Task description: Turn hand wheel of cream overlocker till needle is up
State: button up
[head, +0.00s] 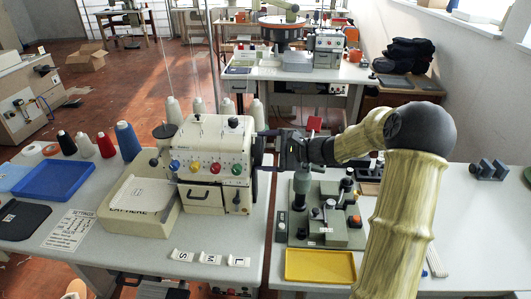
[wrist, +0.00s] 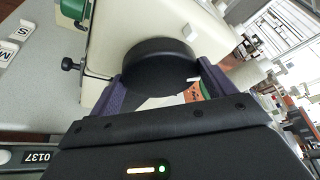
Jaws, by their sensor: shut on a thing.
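The cream overlocker (head: 207,165) stands on the left table with colored tension dials on its front. Its black hand wheel (wrist: 160,65) is on the machine's right side, and in the head view the wheel (head: 258,150) is partly hidden by my gripper. My gripper (wrist: 158,82) is shut on the hand wheel, with one purple finger on each side of its rim. In the head view my gripper (head: 266,150) reaches the machine from the right. I cannot make out the needle in either view.
A grey-green device (head: 325,215) and a yellow tray (head: 320,266) lie on the right table below my arm. Thread cones (head: 127,140) and a blue tray (head: 55,181) stand left. S, M and L tiles (head: 209,258) lie in front.

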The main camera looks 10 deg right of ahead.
jog(key=o, duration=0.9)
jog(key=v, duration=1.7)
jog(key=shift+s+d, duration=0.15)
jog(key=shift+d, duration=0.05)
